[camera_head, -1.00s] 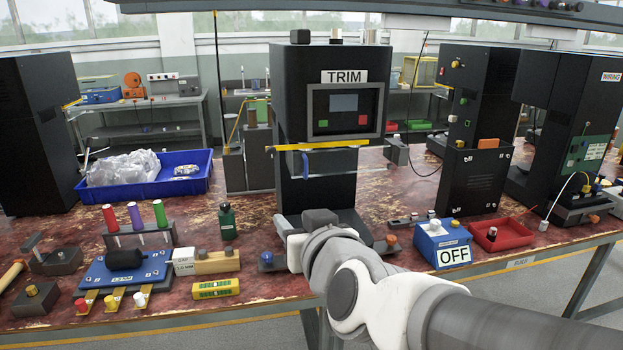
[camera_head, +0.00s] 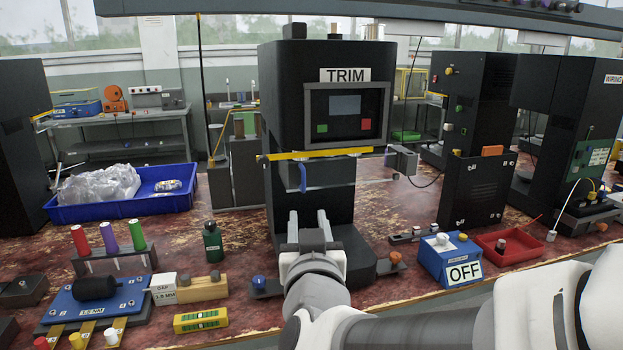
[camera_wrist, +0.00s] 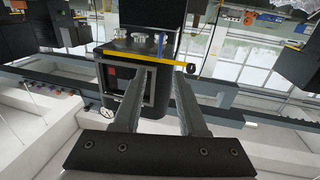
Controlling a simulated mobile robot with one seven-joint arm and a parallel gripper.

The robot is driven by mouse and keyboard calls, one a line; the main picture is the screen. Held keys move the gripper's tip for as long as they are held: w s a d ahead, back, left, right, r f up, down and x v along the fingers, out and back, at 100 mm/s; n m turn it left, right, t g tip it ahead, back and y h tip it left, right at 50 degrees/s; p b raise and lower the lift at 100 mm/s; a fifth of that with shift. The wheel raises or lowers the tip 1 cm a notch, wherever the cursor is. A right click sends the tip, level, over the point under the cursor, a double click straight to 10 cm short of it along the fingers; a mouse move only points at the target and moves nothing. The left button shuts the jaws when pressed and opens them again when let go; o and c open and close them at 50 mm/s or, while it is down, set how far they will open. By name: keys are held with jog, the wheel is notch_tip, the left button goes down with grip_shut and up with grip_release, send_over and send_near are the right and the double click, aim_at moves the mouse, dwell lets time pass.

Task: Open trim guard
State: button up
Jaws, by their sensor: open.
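The black TRIM machine (camera_head: 280,107) stands upright at the middle of the bench. Its guard shows as a yellow bar (camera_head: 335,152) across the front below the screen panel, with a blue handle (camera_head: 302,176) hanging at its left part. My gripper (camera_head: 309,221) is in front of the machine's lower part, below the handle in the picture, with its two fingers apart and nothing between them. In the wrist view the machine appears upside down; the yellow bar (camera_wrist: 140,59) and blue handle (camera_wrist: 160,44) lie beyond the open fingers. No contact is visible.
A blue OFF box (camera_head: 437,260) and a red tray (camera_head: 522,241) stand to the right. A green bottle (camera_head: 213,243), a blue fixture plate (camera_head: 127,295) and a blue bin (camera_head: 120,208) are to the left. Air in front of the guard looks clear.

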aim_at(304, 182)
jog(key=w+p, duration=0.2)
jog(key=w, duration=0.3)
jog(key=w+p, duration=0.2)
jog(key=w, duration=0.3)
jog(key=w+a+p, duration=0.1)
jog(key=w+p, duration=0.1)
jog(key=w, duration=0.3)
jog(key=shift+a, duration=0.1)
grip_shut()
dwell(1.3)
